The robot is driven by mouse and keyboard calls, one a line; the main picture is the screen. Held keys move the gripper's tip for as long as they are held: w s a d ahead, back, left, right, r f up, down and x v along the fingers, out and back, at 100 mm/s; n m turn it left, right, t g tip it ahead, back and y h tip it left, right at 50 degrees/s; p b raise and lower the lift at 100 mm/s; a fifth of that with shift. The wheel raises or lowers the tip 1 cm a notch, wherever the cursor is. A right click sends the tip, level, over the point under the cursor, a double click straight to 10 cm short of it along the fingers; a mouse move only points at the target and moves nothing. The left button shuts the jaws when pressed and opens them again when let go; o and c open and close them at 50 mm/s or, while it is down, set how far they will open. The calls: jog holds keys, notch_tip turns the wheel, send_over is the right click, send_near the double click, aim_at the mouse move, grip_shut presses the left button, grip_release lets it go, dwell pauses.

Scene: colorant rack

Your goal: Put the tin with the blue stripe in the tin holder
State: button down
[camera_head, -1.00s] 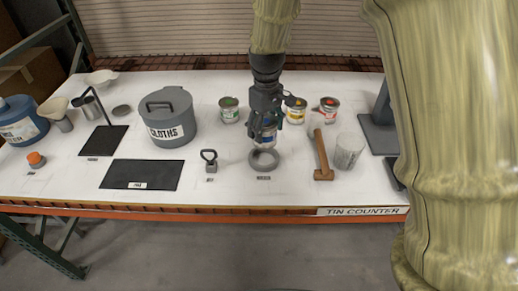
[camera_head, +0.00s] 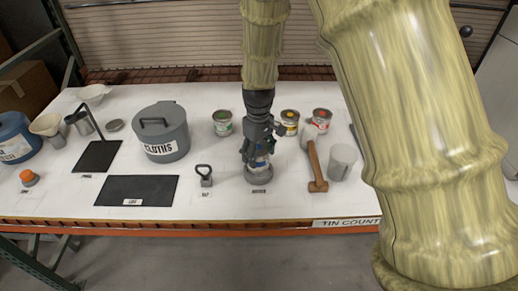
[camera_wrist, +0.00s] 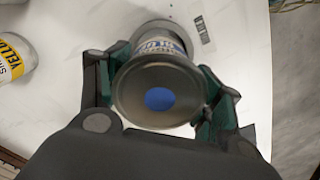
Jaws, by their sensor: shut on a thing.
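The tin with the blue stripe (camera_head: 260,163) is upright in my gripper (camera_head: 257,155). In the wrist view its grey lid with a blue dot (camera_wrist: 160,99) faces the camera, and its label reads "BLUE". The green fingers of my gripper (camera_wrist: 162,88) are shut on its two sides. The tin holder (camera_head: 259,179) is a grey ring on the white counter. The tin's lower end is at the ring, directly above or inside it; whether it touches the bottom is hidden. Part of the ring shows beyond the tin in the wrist view (camera_wrist: 168,27).
Green (camera_head: 222,123), yellow (camera_head: 290,121) and red (camera_head: 321,119) tins stand behind. A mallet (camera_head: 317,168) and a grey cup (camera_head: 342,162) are on the right. A handled weight (camera_head: 204,177), a dark mat (camera_head: 137,190) and a cloths bin (camera_head: 161,133) are on the left.

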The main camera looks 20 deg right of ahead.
aim_at(259, 162)
jog(key=shift+f+p, duration=0.65)
jog(key=shift+f, duration=1.35)
jog(key=shift+f, duration=0.1)
jog(key=shift+c, duration=1.3)
grip_release()
jog(key=shift+r, duration=0.2)
jog(key=shift+r+b, duration=2)
jog(key=shift+r, duration=3.9)
